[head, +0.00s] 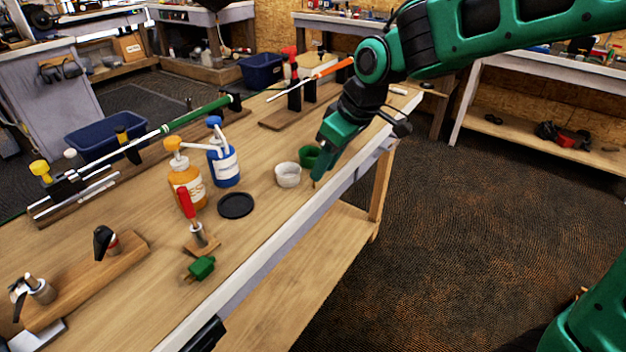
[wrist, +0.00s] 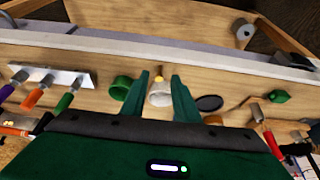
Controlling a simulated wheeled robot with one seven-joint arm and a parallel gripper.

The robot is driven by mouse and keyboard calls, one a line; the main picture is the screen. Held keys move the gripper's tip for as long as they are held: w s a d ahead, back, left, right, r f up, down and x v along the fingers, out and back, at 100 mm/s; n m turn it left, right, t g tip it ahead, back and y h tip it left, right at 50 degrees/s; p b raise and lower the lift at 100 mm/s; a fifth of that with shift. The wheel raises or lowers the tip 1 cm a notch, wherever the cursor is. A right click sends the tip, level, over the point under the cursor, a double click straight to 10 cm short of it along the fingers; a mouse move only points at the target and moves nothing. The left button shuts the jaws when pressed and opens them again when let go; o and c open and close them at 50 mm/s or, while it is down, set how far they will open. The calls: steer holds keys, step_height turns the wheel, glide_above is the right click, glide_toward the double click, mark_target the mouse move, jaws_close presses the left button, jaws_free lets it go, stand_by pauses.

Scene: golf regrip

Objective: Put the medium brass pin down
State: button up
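My gripper (head: 318,174) points down over the front part of the workbench, right of the white cup. In the wrist view its two green fingers (wrist: 160,80) stand apart with a clear gap. A small tan-brown piece (wrist: 158,77), likely the medium brass pin, shows in this gap, in front of the white cup's rim. Neither finger visibly presses on it. In the head view a small brownish tip (head: 314,184) shows just below the fingers; the rest is hidden. I cannot tell whether it touches the bench top.
The white cup (head: 288,175) and green cup (head: 309,156) stand close beside my gripper. A black disc (head: 236,206), blue bottle (head: 224,165) and orange bottle (head: 187,185) are to the left. The bench's front edge (head: 345,185) is near. Bare wood lies between disc and edge.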

steer(key=shift+x, duration=2.65)
steer(key=shift+w+a+r, duration=0.1)
steer(key=shift+w+a, duration=0.05)
jaws_close()
